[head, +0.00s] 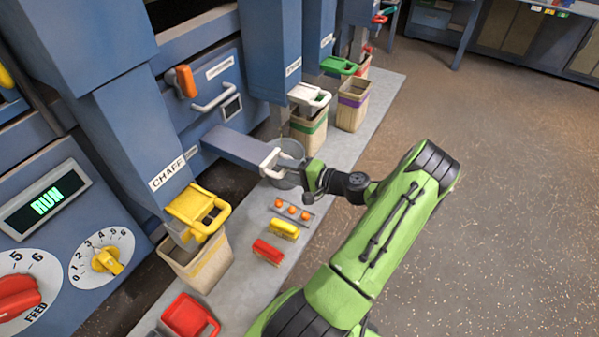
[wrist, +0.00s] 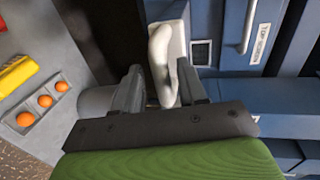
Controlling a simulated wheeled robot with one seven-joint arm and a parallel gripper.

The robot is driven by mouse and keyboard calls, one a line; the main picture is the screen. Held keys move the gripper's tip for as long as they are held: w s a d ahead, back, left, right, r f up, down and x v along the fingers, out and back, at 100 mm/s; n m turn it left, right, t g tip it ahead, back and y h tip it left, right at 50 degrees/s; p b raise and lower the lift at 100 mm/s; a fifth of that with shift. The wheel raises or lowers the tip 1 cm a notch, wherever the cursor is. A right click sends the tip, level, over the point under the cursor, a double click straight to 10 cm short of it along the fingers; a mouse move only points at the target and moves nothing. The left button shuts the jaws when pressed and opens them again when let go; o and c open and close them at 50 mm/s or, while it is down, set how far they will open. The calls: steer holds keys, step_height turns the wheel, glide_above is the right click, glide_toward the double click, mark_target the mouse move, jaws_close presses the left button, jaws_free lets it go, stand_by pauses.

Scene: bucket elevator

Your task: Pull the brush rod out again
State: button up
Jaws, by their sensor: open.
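A long blue-grey box (head: 235,147) sticks out from the blue machine, with a white loop handle (head: 270,162) on its outer end. My gripper (head: 300,170) is at this handle. In the wrist view its jaws (wrist: 160,92) are open, with part of the white handle (wrist: 163,50) between them; I cannot tell whether they touch it. An upright orange grip (head: 186,81) sits on the machine panel, left of a grey bar handle (head: 214,97). No bristles show, and I cannot tell for sure which part is the brush rod.
A grey bucket (head: 290,150) stands behind the white handle. A tray (head: 280,211) with orange balls, a yellow block (head: 285,229) and a red block (head: 267,251) lie on the grey strip. Bins stand under the chutes. The floor at right (head: 510,210) is clear.

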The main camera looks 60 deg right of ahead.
steer(key=p+v, duration=0.2)
steer(key=v, duration=1.3)
steer(key=shift+s+p, duration=0.2)
steer(key=shift+p, duration=0.2)
steer(key=shift+a, duration=0.1)
